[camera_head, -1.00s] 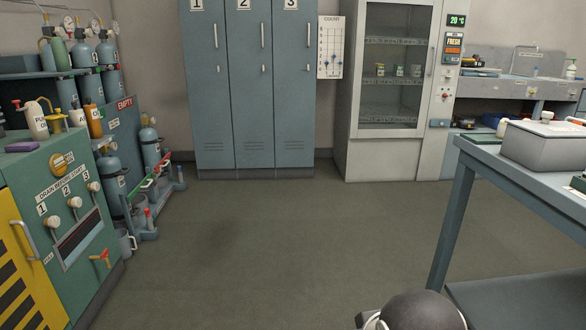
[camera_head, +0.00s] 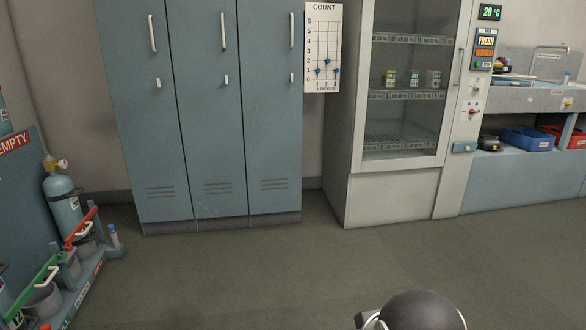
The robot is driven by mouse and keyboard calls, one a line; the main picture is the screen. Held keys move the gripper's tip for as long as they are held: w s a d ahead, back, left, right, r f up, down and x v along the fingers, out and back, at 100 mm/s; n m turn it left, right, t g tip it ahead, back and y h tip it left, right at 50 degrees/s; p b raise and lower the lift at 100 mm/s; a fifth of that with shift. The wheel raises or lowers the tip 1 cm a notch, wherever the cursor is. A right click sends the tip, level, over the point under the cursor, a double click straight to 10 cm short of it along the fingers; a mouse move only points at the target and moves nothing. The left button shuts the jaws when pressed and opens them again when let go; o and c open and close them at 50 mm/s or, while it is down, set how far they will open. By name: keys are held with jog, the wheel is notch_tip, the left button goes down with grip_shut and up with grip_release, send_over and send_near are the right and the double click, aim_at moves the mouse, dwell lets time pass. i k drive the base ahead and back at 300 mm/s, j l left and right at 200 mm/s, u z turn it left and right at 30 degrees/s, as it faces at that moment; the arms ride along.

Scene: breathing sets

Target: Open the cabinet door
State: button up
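A tall pale cabinet (camera_head: 388,190) with a glass door (camera_head: 402,75) stands right of centre. The door is shut and has a long vertical handle (camera_head: 457,68) on its right side. Several small jars (camera_head: 413,79) stand on a wire shelf behind the glass. Left of it are blue-grey lockers (camera_head: 210,125), also shut, each with a vertical handle and a small latch. A dark rounded part of my arm shows at the bottom edge, well short of the cabinet. My gripper's fingers are not visible.
A display panel (camera_head: 485,50) and small controls are right of the glass door. A sink counter (camera_head: 530,97) with bins below is at the far right. A gas-bottle rack (camera_head: 75,270) stands at left. The floor (camera_head: 270,270) before the cabinet is clear.

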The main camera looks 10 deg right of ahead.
aim_at(357, 165)
jog(key=i+l+z, duration=0.1)
jog(key=i+z, duration=0.3)
jog(key=i, duration=0.25)
jog(key=i+z, duration=0.4)
jog(key=i, duration=0.2)
jog(key=i+j+z, duration=0.4)
jog(key=i, duration=0.2)
jog(key=i+l, duration=0.05)
